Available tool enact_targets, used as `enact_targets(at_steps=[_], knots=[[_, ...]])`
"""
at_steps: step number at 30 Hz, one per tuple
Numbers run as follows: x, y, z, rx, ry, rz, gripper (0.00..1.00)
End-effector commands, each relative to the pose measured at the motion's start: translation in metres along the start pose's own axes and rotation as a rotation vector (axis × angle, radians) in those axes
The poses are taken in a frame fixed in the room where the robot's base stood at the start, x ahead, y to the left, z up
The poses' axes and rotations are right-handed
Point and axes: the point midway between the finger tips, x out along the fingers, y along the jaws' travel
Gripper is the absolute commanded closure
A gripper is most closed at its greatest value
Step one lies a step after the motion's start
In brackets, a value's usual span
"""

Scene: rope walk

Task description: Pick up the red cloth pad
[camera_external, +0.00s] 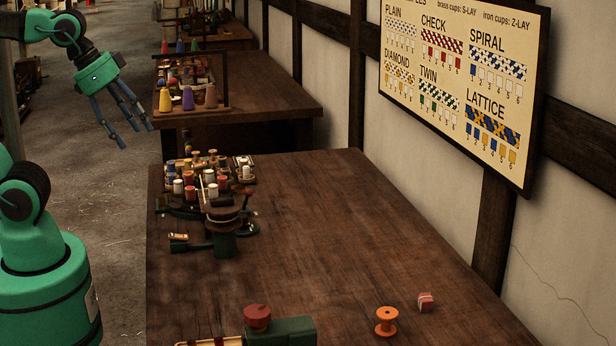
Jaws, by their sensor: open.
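A small red block-like item with a pale band (426,302) lies on the near right part of the wooden table; it looks like the red cloth pad, but it is too small to be sure. An orange spool (386,321) stands just left of it, apart from it. My gripper (126,130) is open and empty at the upper left, in the air beyond the table's left edge. It is far from the red item, with the table's clutter between them.
On the table (330,235), a rack of several spools (205,177) and a dark green device (223,235) stand at the far left. A red-topped green device (280,328) sits at the near edge. The middle is clear. A pattern board (455,85) hangs on the right wall.

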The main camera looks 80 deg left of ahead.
Motion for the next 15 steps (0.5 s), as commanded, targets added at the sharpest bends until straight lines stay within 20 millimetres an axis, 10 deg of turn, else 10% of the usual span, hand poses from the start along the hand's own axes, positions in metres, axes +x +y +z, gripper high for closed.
enact_targets(at_steps=[15], knots=[[0.006, 0.016, -0.091, 0.023, -0.032, 0.014, 0.43]])
